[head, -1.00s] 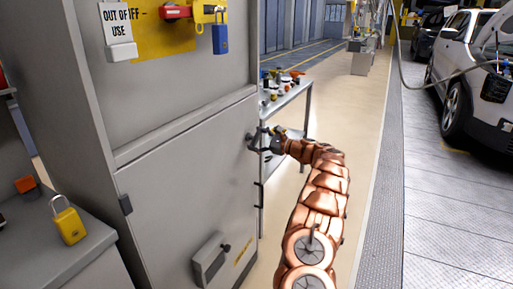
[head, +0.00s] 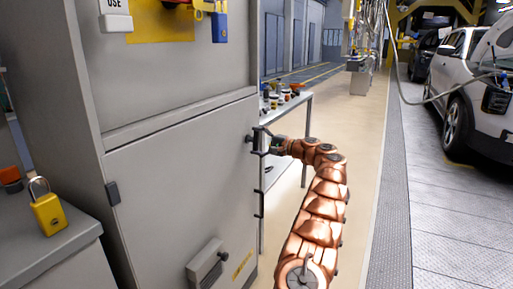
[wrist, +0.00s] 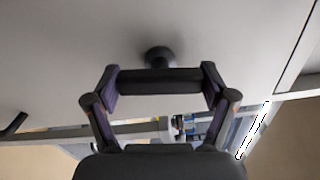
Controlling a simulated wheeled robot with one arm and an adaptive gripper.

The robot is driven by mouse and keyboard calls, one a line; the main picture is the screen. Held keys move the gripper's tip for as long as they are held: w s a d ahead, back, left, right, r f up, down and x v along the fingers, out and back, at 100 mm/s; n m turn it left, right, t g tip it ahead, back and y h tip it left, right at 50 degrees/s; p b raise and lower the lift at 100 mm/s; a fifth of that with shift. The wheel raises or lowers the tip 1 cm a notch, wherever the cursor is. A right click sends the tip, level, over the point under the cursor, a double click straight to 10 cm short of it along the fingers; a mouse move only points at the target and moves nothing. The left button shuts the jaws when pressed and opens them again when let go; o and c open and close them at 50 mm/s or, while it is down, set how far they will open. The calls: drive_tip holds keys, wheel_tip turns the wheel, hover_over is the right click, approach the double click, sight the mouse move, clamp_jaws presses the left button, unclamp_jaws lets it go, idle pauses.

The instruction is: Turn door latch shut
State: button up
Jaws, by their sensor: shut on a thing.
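The grey cabinet door (head: 185,185) is closed, flush with the cabinet front. Its dark latch handle (wrist: 160,82) spans between my fingers in the wrist view, with its round hub (wrist: 158,56) against the door behind it. My gripper (head: 262,141) is at the door's upper right edge in the head view, and its fingers (wrist: 158,88) are shut on the two ends of the latch. In the head view the latch is small and partly merged with the fingers, so its exact angle is hard to tell there.
A yellow padlock (head: 47,207) stands on a grey surface at left. A grey box with a knob (head: 207,264) is low on the door. A metal cart (head: 305,110) with small items stands behind the cabinet. The floor to the right is clear up to a white car (head: 470,100).

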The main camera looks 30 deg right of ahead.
drive_tip(key=shift+f+n+b, duration=0.1)
drive_tip(key=shift+n+b, duration=0.3)
drive_tip(key=shift+n, duration=0.5)
drive_tip(key=o, duration=1)
drive_tip(key=v, duration=1.2)
